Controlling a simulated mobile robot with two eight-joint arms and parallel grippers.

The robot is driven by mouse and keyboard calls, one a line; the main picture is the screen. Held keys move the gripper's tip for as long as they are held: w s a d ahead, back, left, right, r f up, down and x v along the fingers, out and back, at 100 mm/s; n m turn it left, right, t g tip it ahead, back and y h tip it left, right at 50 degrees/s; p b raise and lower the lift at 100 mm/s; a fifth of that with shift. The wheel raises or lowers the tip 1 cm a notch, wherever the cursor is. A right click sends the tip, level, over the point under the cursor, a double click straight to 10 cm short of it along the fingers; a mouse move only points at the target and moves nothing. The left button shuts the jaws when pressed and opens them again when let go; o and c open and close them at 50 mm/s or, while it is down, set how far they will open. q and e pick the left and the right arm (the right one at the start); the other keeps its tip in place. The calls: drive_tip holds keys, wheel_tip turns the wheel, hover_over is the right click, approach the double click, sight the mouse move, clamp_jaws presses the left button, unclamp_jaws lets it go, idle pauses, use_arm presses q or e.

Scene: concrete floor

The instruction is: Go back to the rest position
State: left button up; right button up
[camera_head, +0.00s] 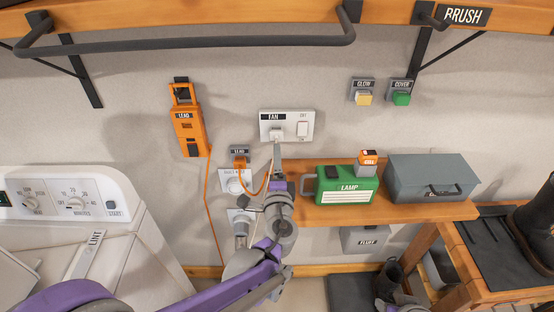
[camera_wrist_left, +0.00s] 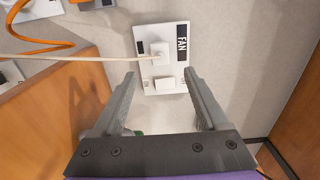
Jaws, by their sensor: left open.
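My left arm reaches up from the lower left. In the head view my left gripper (camera_head: 277,172) is just below the white FAN wall plate (camera_head: 303,126). In the left wrist view my left gripper (camera_wrist_left: 160,82) has its two fingers wide apart with nothing held between them. The FAN plate (camera_wrist_left: 176,76) shows beyond the fingertips, with a white plug (camera_wrist_left: 159,49) in it and a pale cord running left.
A wooden shelf (camera_head: 410,210) to the right holds a green LAMP case (camera_head: 347,186), an orange CELL block (camera_head: 367,160) and a grey metal box (camera_head: 432,178). An orange LEAD device (camera_head: 188,122) hangs on the wall. A white appliance (camera_head: 75,205) stands left. A rail (camera_head: 190,43) crosses above.

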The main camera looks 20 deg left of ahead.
idle(0.6)
use_arm(q)
drive_tip(key=s+a+f+n+g, duration=0.3)
drive_tip(key=s+a+n+g, duration=0.1)
drive_tip(key=s+a+n, duration=0.15)
drive_tip(key=s+a+f+n+g, duration=0.3)
drive_tip(key=s+a+n, duration=0.1)
drive_tip(key=s, duration=0.3)
drive_tip(key=s+d+f+n+g+h, duration=0.2)
drive_tip(key=s+d+f, duration=0.1)
drive_tip(key=s, duration=0.3)
drive_tip(key=s+d+f+n+g+h, duration=0.2)
drive_tip(key=s+d+f+n+h, duration=0.1)
drive_tip(key=s, duration=0.3)
drive_tip(key=shift+s+d+f, duration=0.2)
drive_tip(key=shift+s+d, duration=0.15)
drive_tip(key=shift+d, duration=0.15)
drive_tip(key=shift+c, duration=0.3)
